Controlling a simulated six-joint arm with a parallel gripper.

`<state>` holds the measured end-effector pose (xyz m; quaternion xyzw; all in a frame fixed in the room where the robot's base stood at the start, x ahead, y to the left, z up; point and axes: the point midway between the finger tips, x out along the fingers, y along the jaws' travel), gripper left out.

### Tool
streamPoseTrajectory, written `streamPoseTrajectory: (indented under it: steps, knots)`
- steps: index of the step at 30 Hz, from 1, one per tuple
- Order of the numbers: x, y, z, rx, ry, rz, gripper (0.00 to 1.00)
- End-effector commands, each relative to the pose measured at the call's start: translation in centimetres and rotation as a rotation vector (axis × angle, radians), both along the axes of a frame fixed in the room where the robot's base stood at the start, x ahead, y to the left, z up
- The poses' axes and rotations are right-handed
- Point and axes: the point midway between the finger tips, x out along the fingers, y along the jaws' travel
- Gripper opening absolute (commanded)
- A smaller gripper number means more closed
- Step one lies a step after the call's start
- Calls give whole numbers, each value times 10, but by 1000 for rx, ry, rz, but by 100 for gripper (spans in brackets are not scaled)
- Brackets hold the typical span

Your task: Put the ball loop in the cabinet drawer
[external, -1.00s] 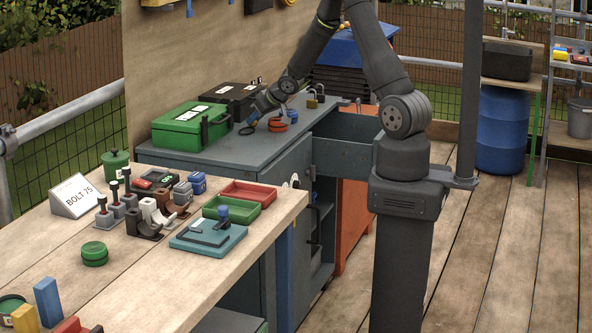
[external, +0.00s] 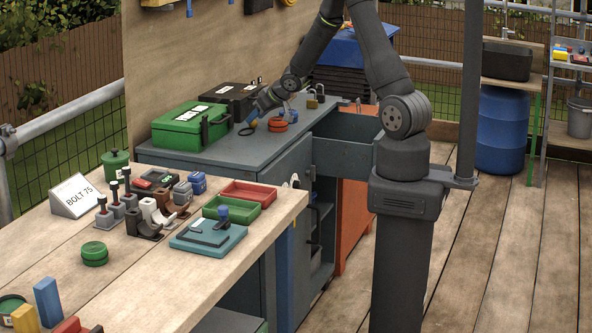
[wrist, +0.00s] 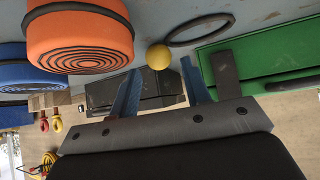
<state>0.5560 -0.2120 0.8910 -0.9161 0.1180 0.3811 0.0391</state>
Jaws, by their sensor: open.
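The ball loop shows in the wrist view as a yellow ball (wrist: 159,56) beside a thin black ring (wrist: 199,29). It lies on the grey cabinet top; its ring (external: 247,131) is visible in the external view near the green box. My gripper (wrist: 160,67) is open, with blue fingertips on either side of the ball in the picture. I cannot tell whether they touch it. In the external view my gripper (external: 252,120) is low over the cabinet top. The cabinet drawer (external: 342,158) is pulled open at the cabinet's right.
An orange round item (wrist: 79,37) and a blue one (wrist: 30,72) lie left of the gripper in the wrist view. A green toolbox (external: 190,126) and a black case (external: 238,96) stand behind. A padlock (external: 313,101) stands near the cabinet's right edge.

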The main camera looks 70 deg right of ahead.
Motion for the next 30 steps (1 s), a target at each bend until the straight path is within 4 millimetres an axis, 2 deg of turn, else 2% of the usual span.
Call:
streamPoseTrajectory:
  steps: [9,16,30]
  knots:
    - [-35,9,37,-2,-3,0,43]
    - [-53,14,56,-3,-2,1,43]
    - [-73,20,75,0,0,0,43]
